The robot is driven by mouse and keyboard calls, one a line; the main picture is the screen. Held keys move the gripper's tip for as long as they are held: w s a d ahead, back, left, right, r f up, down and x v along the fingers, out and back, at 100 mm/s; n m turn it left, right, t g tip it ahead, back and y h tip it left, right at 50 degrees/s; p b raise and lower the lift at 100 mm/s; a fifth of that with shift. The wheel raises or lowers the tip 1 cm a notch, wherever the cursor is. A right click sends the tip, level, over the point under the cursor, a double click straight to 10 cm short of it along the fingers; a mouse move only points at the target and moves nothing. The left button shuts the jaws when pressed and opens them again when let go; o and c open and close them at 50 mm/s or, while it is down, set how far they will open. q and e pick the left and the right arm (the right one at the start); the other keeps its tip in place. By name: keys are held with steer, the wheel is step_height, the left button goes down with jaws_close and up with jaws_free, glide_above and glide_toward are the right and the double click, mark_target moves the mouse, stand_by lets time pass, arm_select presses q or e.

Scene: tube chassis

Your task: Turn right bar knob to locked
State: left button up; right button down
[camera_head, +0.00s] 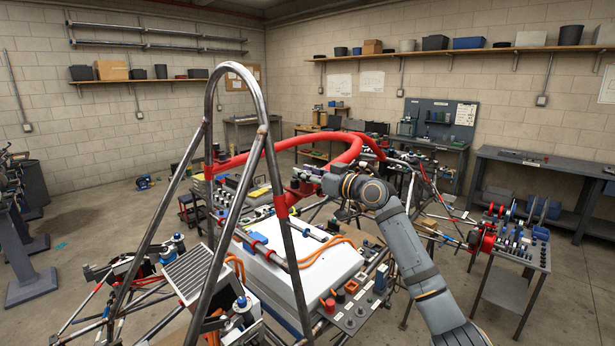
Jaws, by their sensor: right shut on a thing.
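A red bar (345,146) curves across the upper part of the tube chassis. My right arm comes in from the lower right. My right gripper (304,177) is at the right side of the chassis, beside that tube, and is shut on a small dark knob (299,187). The gripper hides most of the knob, so its turned position cannot be read. My left gripper is not in view.
Bare steel tubes (158,215) rise in front of a white box (300,270) with orange cables. A panel with knobs and sockets (355,308) lies below my right arm. A small cart with reels (515,250) stands at the right. Open floor (100,225) shows at the left.

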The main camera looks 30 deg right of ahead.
steer(key=shift+f, duration=0.45)
steer(key=c, duration=1.5)
jaws_free()
steer(key=o, duration=0.5)
steer(key=shift+w+a, duration=0.1)
steer(key=shift+w, duration=0.2)
steer(key=shift+c, duration=0.2)
steer(key=shift+r, duration=0.15)
steer(key=shift+s, duration=0.1)
steer(key=shift+s, duration=0.25)
steer(key=v, duration=0.6)
steer(key=shift+s, duration=0.4)
